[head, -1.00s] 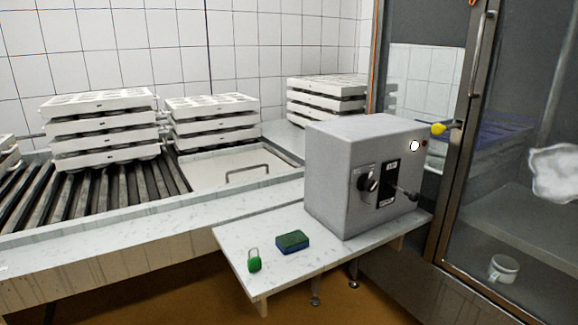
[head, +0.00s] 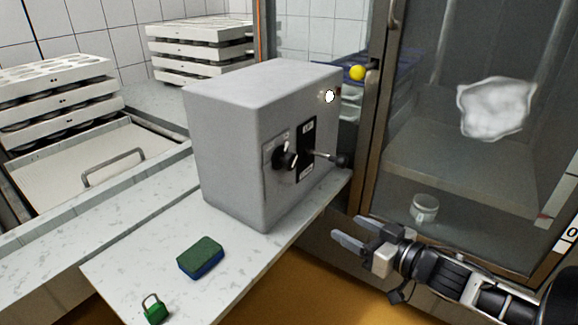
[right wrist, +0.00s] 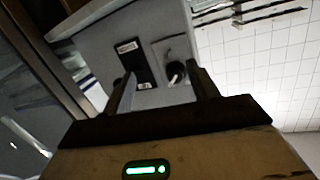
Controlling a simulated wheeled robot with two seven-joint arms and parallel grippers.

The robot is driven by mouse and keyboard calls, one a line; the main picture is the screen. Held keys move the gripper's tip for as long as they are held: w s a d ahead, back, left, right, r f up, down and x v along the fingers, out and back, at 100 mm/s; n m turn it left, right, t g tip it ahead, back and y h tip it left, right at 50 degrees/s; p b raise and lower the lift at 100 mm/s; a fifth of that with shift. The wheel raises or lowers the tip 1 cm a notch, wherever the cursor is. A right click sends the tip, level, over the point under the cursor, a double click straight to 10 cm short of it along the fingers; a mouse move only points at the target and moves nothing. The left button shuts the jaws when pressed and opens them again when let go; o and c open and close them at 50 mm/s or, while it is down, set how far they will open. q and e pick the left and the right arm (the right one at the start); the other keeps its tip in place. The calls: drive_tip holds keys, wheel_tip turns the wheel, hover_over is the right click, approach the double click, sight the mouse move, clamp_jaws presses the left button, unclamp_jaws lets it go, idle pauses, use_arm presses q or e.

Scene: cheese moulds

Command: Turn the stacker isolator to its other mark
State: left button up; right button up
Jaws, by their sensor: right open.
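The grey control box (head: 235,150) stands on the marble shelf. On its front are a black rotary knob (head: 287,159) on a light plate and, right of it, a black plate with a lever (head: 325,156) that ends in a dark ball. Which of them is the isolator I cannot read from the labels. My right gripper (head: 355,232) is open and empty, to the lower right of the box and apart from it. The right wrist view shows the box front tilted, with the knob (right wrist: 175,72) between and beyond the open fingers (right wrist: 165,90). My left gripper is not in view.
A green-blue sponge (head: 201,256) and a green padlock (head: 154,309) lie on the shelf (head: 245,250) before the box. Stacked white moulds (head: 62,110) stand at the left. A glass-doored cabinet (head: 440,180) with a metal frame closes off the right.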

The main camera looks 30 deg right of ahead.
sight(294, 162)
drive_tip(key=w+d+r+n+y, duration=0.1)
drive_tip(key=w+r+n+y, duration=0.2)
drive_tip(key=r, duration=0.5)
drive_tip(key=shift+m+t, duration=0.4)
drive_tip(key=shift+m, duration=0.4)
drive_tip(key=x, duration=0.4)
drive_tip(key=b+x, duration=0.1)
drive_tip(key=x, duration=0.4)
drive_tip(key=b+x, duration=0.1)
drive_tip(key=x, duration=0.4)
drive_tip(key=shift+w+d+r, duration=0.15)
drive_tip(key=shift+w+r, duration=0.05)
drive_tip(key=shift+r, duration=0.05)
drive_tip(key=shift+x, duration=0.8)
drive_tip(key=c, duration=0.8)
